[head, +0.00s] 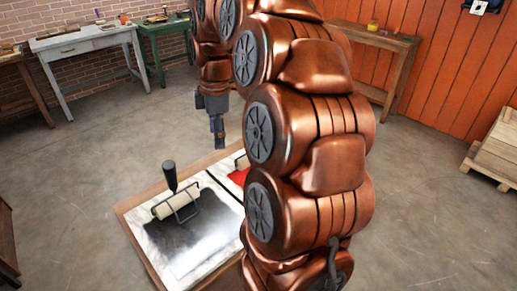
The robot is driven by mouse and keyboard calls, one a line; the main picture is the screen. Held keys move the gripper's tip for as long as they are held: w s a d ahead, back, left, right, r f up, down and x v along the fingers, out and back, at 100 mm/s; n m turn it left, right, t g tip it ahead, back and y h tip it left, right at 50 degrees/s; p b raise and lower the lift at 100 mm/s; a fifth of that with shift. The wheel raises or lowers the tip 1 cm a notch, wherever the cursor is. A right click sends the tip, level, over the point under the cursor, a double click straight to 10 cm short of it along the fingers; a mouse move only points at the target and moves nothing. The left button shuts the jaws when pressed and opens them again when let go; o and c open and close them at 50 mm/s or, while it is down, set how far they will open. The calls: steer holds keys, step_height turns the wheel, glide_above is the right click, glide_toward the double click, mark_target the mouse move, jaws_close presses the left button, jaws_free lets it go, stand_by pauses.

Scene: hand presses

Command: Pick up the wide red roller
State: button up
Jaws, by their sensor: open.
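My gripper (218,138) hangs pointing down above the far part of the low wooden table (128,212); it is open and apart from everything on the table. A cream roller (176,204) with a black upright handle (170,176) rests on a white slab smeared with black ink (205,240). A patch of red (238,176) shows on a second white slab, just left of my copper arm. My arm hides most of that slab. I cannot make out the wide red roller.
A grey-white table (85,44) and a green table (166,28) stand at the back left. A wooden table (385,38) stands by the orange wall. Pale wooden pallets (495,152) are at the right. The concrete floor between is clear.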

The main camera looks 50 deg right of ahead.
steer(key=d+n, duration=0.1)
steer(key=d, duration=0.4)
steer(key=d+n, duration=0.1)
steer(key=d, duration=0.4)
steer(key=w+d+n, duration=0.1)
steer(key=d, duration=0.4)
steer(key=shift+f+t+h+b, duration=0.2)
steer(key=shift+t+h+b, duration=0.1)
steer(key=shift+b, duration=0.1)
steer(key=shift+d+f, duration=0.1)
steer(key=shift+f, duration=1)
steer(key=shift+d+f+p, duration=0.2)
steer(key=shift+f+p, duration=0.3)
steer(key=shift+f, duration=0.85)
steer(key=shift+d+f+p, duration=0.15)
steer(key=shift+f+p, duration=0.35)
steer(key=shift+f, duration=0.85)
steer(key=shift+c, duration=0.4)
jaws_close()
